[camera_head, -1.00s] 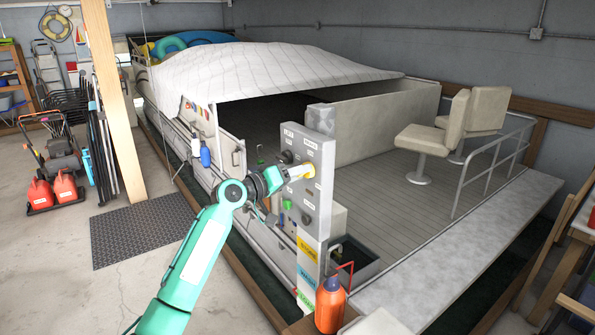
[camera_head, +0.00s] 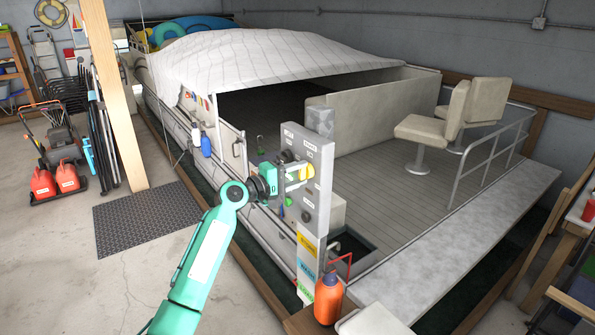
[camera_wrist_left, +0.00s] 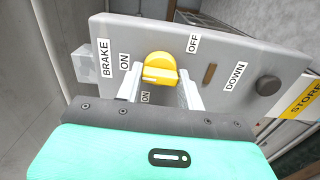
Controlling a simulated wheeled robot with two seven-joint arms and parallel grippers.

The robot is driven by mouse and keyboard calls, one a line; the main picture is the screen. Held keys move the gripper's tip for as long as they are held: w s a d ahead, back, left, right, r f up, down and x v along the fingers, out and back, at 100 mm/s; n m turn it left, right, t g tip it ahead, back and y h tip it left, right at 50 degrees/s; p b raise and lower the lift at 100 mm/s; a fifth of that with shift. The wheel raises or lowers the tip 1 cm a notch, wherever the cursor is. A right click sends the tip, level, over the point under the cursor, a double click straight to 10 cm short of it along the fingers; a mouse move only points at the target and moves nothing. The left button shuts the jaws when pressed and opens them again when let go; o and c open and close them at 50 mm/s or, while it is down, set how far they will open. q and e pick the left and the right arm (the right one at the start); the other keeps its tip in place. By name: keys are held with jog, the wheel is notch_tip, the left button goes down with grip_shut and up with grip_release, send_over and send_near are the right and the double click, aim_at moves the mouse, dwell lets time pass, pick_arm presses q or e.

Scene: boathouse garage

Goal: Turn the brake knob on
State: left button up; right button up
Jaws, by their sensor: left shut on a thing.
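The yellow brake knob (camera_wrist_left: 158,68) sits on the grey control panel (camera_wrist_left: 225,28), with BRAKE and ON labels on its left and OFF at its upper right in the left wrist view. Another ON label shows below it, partly hidden by my gripper. My left gripper (camera_wrist_left: 160,87) is shut on the knob, one finger on each side. In the head view the knob (camera_head: 307,171) shows at the face of the upright panel (camera_head: 325,187), with my left gripper (camera_head: 294,176) reaching it from the left. Which label the knob points to is hard to tell. My right gripper is not in view.
A dark round knob (camera_wrist_left: 268,85) and a DOWN label sit right of the yellow knob. An orange bottle (camera_head: 328,300) stands below the panel. The covered boat (camera_head: 265,65) lies behind it. Bare floor (camera_head: 130,265) lies left of my arm.

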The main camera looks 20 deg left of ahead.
pick_arm(q)
jog(key=shift+n, duration=0.3)
jog(key=o, duration=1)
jog(key=shift+c, duration=0.2)
jog(key=shift+s+a, duration=0.1)
jog(key=shift+s+a+f, duration=0.15)
jog(key=shift+s+a, duration=0.05)
jog(key=shift+s, duration=0.05)
jog(key=b+v, duration=0.5)
jog(key=v, duration=0.8)
jog(key=shift+b, duration=0.4)
